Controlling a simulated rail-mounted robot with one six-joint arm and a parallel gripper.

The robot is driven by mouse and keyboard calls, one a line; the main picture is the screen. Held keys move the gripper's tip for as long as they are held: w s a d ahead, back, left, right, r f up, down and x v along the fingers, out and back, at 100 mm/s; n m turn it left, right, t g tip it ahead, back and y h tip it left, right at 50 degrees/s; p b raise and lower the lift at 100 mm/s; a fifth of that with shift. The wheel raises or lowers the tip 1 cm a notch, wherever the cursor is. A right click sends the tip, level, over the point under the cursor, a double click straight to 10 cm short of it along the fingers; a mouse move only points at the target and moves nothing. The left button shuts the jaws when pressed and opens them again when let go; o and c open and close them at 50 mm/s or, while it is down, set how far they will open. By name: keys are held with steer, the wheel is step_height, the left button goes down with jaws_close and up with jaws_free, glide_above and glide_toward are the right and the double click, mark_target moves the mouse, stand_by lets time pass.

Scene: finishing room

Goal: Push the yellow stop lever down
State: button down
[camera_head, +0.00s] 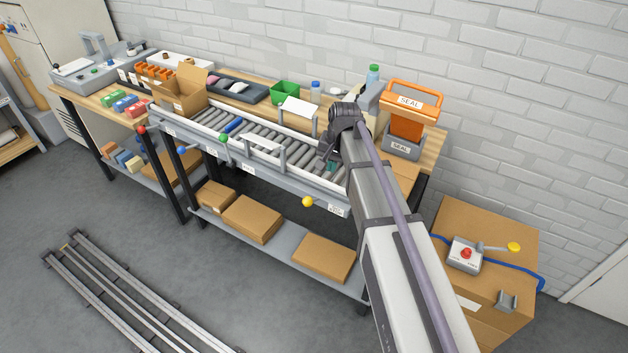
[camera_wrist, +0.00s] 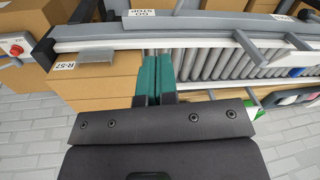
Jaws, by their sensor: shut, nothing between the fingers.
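A yellow ball knob (camera_head: 307,201) is on the front side of the roller conveyor (camera_head: 248,167), beside a small label (camera_head: 335,210). In the wrist view a label (camera_wrist: 142,12) on the conveyor edge reads GO / STOP; no yellow knob shows there. A second yellow knob (camera_head: 513,247) is on an arm of a control box with a red button, on a carton at the right. My gripper (camera_head: 331,166) is over the right end of the conveyor, apart from both knobs. Its teal fingers (camera_wrist: 158,76) are shut and empty in the wrist view.
Red (camera_head: 141,129), blue (camera_head: 182,150) and green (camera_head: 222,138) knobs line the conveyor front. A bridge-like frame (camera_head: 264,147) stands over the rollers. An orange SEAL device (camera_head: 409,115) is behind my arm. Cartons (camera_head: 251,219) lie on the lower shelf.

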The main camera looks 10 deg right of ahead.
steer(key=shift+w+a+f+m, duration=0.1)
steer(key=shift+w+a+m, duration=0.05)
steer(key=shift+w+m, duration=0.75)
steer(key=shift+s, duration=0.15)
steer(key=a+f+b, duration=0.4)
steer(key=f+b, duration=0.8)
steer(key=shift+w+a+f+b, duration=0.2)
steer(key=shift+w+f+b, duration=0.05)
steer(key=shift+w+b, duration=0.1)
